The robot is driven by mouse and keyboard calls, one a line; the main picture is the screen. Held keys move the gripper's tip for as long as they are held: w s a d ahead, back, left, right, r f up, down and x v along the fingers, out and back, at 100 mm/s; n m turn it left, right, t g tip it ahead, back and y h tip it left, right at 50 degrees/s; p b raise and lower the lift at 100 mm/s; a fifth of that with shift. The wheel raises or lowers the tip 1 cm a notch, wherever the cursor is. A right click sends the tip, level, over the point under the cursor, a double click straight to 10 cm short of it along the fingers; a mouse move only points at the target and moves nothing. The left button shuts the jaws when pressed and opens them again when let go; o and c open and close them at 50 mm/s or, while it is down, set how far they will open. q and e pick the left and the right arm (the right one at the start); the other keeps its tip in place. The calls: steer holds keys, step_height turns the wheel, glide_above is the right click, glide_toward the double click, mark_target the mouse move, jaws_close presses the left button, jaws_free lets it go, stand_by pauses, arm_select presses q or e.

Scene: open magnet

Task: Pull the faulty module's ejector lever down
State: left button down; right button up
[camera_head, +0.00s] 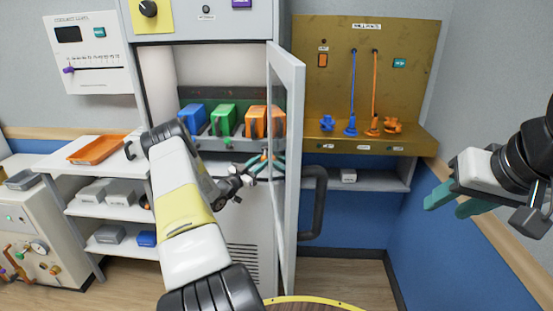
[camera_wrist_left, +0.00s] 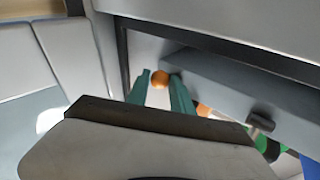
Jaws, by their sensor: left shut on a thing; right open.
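Blue (camera_head: 192,117), green (camera_head: 223,119) and orange (camera_head: 257,122) modules sit side by side in the open cabinet. Nothing visible marks which one is faulty. My left gripper (camera_head: 264,164) reaches in just below the orange module. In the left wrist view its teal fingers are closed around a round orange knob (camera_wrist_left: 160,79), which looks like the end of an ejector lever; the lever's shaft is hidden. In that view, parts of the green (camera_wrist_left: 262,140) and blue (camera_wrist_left: 308,166) items show at the right. My right gripper (camera_head: 455,203) is open and empty, far right.
The cabinet door (camera_head: 285,160) stands open close to the right of my left gripper, with a dark handle (camera_head: 316,205). A grey ledge (camera_wrist_left: 240,90) runs beside my fingers. A brown wall panel (camera_head: 340,80) with blue and orange cords is at right. An orange tray (camera_head: 97,149) lies on the left shelf.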

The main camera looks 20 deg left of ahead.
arm_select(q)
steer(key=shift+f, duration=0.1)
steer(key=c, duration=1.1)
jaws_free()
steer(key=shift+c, duration=0.2)
steer(key=v, duration=0.7)
steer(key=shift+s, duration=0.35)
steer(key=shift+s+a+f, duration=0.1)
steer(key=shift+a, duration=0.05)
